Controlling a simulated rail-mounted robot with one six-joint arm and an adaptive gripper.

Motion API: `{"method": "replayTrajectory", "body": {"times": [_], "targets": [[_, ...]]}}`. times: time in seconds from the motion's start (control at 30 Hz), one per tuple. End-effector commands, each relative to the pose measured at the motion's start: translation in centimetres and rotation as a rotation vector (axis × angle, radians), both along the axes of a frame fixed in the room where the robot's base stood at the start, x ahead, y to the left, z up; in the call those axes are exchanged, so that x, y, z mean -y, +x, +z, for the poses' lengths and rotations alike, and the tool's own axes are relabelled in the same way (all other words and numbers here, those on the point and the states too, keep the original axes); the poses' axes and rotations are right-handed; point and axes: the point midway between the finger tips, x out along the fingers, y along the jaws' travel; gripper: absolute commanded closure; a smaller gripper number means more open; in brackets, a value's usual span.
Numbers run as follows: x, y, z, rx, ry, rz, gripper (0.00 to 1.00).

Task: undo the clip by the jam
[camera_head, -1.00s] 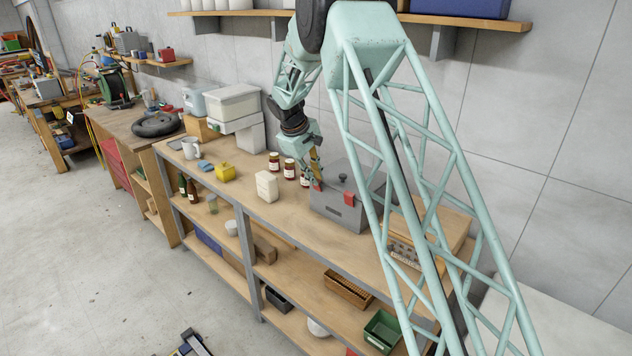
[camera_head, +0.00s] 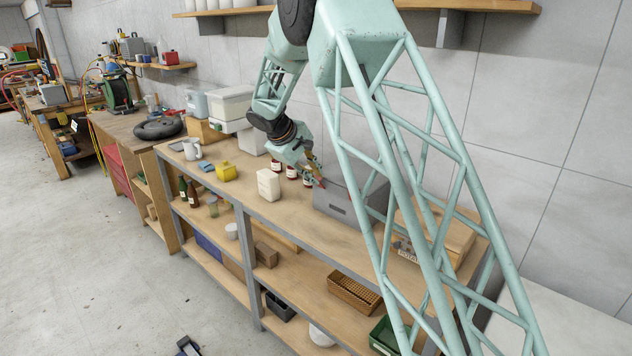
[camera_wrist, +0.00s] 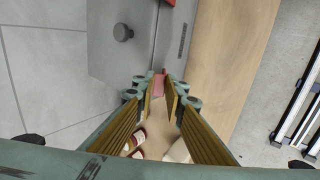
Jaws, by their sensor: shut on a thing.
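The grey lidded box (camera_head: 335,207) stands on the top shelf, and its dark knob (camera_wrist: 123,33) shows in the wrist view. The red clip by the jam (camera_wrist: 159,84) is at the box's end, between the fingertips of my gripper (camera_wrist: 160,78). My gripper (camera_head: 319,180) is shut on this clip; whether the clip is still latched I cannot tell. A second red clip (camera_wrist: 169,3) shows at the top edge of the wrist view, farther along the box. The jam jars (camera_head: 291,171) stand left of the box, also low in the wrist view (camera_wrist: 135,141).
A white carton (camera_head: 268,185) stands in front of the jars. A yellow container (camera_head: 226,173) and a white mug (camera_head: 192,149) are farther left. A wooden crate (camera_head: 452,240) stands right of the box, partly behind my arm. The wall is close behind.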

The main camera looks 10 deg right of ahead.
Motion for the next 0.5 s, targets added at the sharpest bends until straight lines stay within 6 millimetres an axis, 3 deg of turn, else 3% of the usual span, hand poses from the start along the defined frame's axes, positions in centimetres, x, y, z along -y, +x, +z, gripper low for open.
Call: {"method": "replayTrajectory", "body": {"times": [0.5], "targets": [[-0.72,-0.50,-0.95,0.072,-0.094,0.001,1.00]]}}
